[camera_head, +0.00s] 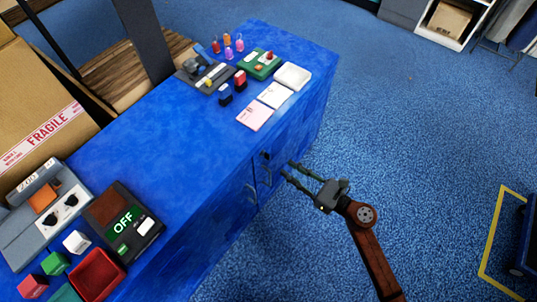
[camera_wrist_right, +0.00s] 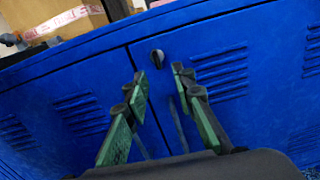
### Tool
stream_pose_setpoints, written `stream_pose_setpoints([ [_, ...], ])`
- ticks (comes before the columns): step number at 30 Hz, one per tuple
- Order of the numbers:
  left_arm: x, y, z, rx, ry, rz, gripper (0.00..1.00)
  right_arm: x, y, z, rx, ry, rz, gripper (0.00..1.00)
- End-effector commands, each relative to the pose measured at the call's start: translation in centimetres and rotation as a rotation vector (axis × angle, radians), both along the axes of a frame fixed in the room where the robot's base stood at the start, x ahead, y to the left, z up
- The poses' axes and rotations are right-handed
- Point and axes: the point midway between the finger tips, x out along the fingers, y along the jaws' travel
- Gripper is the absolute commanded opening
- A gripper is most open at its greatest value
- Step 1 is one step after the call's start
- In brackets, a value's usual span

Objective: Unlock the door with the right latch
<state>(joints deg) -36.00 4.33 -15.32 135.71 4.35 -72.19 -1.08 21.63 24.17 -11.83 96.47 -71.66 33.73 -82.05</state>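The blue cabinet has two doors in its front, with the right door (camera_wrist_right: 235,75) and left door (camera_wrist_right: 75,105) meeting at a seam. A dark latch (camera_wrist_right: 157,58) sits near the top of the right door beside the seam; it also shows in the head view (camera_head: 265,155). Below it are door handles, partly hidden by my fingers in the wrist view. My right gripper (camera_head: 287,169) is open and empty, its green-padded fingers pointing at the cabinet front. In the wrist view the right gripper (camera_wrist_right: 157,82) has its fingertips apart, just below the latch. My left gripper is not in view.
The blue cabinet top (camera_head: 185,130) carries a box marked FRAGILE (camera_head: 40,110), a device reading OFF (camera_head: 125,220), a red bin (camera_head: 97,275), stamps, cards (camera_head: 255,116) and key tags. Blue carpet (camera_head: 400,130) right of the cabinet is clear.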

Motion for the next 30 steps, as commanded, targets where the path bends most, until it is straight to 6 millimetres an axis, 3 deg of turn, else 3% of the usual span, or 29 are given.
stream_pose_setpoints([
  [18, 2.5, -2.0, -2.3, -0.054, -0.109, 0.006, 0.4, 4.2, 6.3, 0.3, -0.023, -0.032, 0.013, 0.24],
  [30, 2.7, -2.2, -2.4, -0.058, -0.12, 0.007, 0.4, 4.4, 6.7, 0.3, -0.022, -0.031, 0.013, 0.2],
])
